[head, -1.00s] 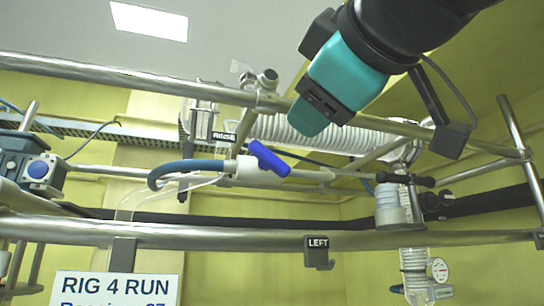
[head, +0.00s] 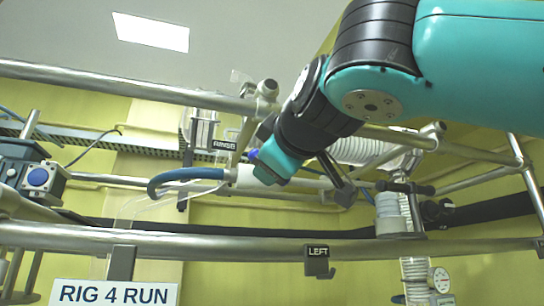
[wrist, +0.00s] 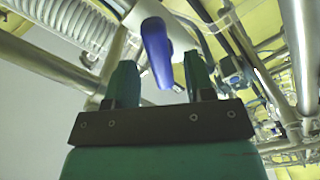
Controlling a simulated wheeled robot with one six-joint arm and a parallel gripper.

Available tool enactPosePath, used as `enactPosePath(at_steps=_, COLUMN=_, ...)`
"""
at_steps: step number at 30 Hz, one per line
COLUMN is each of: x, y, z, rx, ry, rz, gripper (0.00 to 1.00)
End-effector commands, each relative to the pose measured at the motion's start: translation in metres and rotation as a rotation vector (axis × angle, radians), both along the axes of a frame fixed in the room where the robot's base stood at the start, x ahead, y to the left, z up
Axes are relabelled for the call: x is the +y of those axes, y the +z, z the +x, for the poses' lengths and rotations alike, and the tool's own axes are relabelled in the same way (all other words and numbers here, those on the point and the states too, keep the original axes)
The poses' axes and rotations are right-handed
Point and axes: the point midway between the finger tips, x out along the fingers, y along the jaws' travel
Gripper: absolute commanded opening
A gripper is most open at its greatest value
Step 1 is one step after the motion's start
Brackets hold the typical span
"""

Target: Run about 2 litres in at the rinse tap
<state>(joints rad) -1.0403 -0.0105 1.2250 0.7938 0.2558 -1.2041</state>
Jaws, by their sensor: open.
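The rinse tap is a white valve body (head: 245,176) on a pipe below the RINSE label (head: 224,145), with a blue hose (head: 188,174) on its left. Its blue lever is mostly hidden behind my gripper (head: 264,174) in the head view. In the wrist view the blue lever (wrist: 157,52) hangs between the two fingertips of my gripper (wrist: 160,82), which stand apart. Gaps show on both sides of the lever, and I cannot tell how deep it sits between the fingers. No flow of liquid can be made out.
A steel rail (head: 130,88) runs above the tap, close to my arm. A white corrugated hose (head: 355,150) lies behind my wrist. A RIG 4 RUN sign (head: 115,294) is at lower left.

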Motion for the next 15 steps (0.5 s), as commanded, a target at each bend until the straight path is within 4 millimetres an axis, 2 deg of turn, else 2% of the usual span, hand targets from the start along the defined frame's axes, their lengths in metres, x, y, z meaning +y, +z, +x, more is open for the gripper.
enactPosePath(at_steps=3, x=0.004, y=0.002, z=0.014, rx=-0.001, ry=-0.001, rz=-0.001, gripper=0.49)
enactPosePath(at_steps=6, x=0.006, y=0.001, z=0.019, rx=-0.001, ry=-0.001, rz=0.000, gripper=0.49)
enactPosePath(at_steps=15, x=0.007, y=0.000, z=0.021, rx=-0.001, ry=0.002, rz=0.001, gripper=0.49)
